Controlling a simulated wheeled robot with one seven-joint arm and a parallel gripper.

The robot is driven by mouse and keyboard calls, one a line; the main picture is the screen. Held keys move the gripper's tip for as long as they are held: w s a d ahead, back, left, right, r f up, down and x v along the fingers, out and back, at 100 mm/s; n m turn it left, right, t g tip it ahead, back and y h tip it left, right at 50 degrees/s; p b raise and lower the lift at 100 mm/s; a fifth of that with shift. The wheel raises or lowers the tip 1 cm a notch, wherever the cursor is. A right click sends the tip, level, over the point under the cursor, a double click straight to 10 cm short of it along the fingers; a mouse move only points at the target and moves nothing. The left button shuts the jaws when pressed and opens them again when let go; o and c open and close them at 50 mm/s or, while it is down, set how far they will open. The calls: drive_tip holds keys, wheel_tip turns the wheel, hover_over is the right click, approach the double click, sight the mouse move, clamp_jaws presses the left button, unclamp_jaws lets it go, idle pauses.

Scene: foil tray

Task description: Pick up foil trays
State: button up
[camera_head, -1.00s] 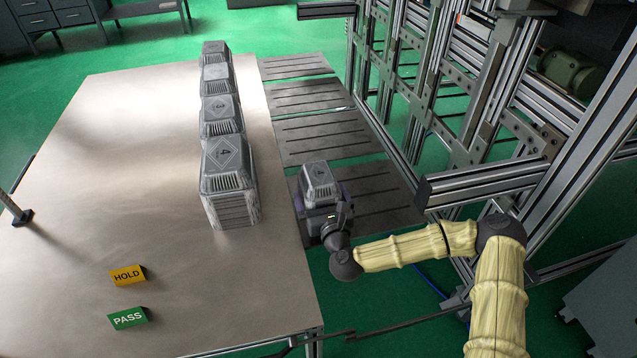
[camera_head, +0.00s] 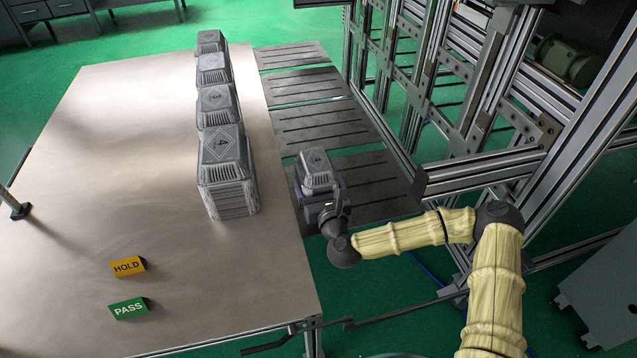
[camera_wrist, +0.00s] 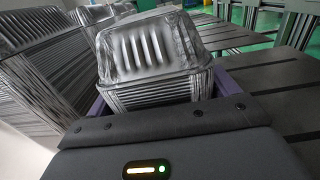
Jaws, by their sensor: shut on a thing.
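My gripper (camera_head: 319,205) is shut on a short stack of foil trays (camera_head: 316,170), held off the right edge of the table over the grey slotted plates. In the wrist view the held foil trays (camera_wrist: 150,60) are nested and tilted, ribbed side toward the camera, between purple finger parts. Several taller stacks of foil trays stand in a row on the table, the nearest stack (camera_head: 228,190) with a diamond mark on its top. A tall stack (camera_wrist: 50,75) also shows at the left of the wrist view. The fingertips are mostly hidden by the held trays.
The beige table (camera_head: 120,190) is largely clear left of the row. An orange HOLD sign (camera_head: 127,266) and a green PASS sign (camera_head: 128,308) stand near its front. Dark slotted plates (camera_head: 350,180) lie right of the table. A metal profile frame (camera_head: 480,165) rises beyond my arm.

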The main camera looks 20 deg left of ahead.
sight(319, 176)
wheel_tip(319, 176, up, 3)
drive_tip(key=shift+r+p, duration=0.15)
drive_tip(key=shift+p, duration=0.55)
drive_tip(key=p+v, duration=0.5)
drive_tip(key=v, duration=1)
drive_tip(key=shift+s+d, duration=0.15)
drive_tip(key=shift+s, duration=0.05)
drive_tip(key=p+v, duration=0.2)
drive_tip(key=p, duration=0.1)
drive_tip(key=shift+s+f, duration=0.15)
drive_tip(key=shift+f, duration=0.1)
drive_tip(key=shift+s+d+f, duration=0.1)
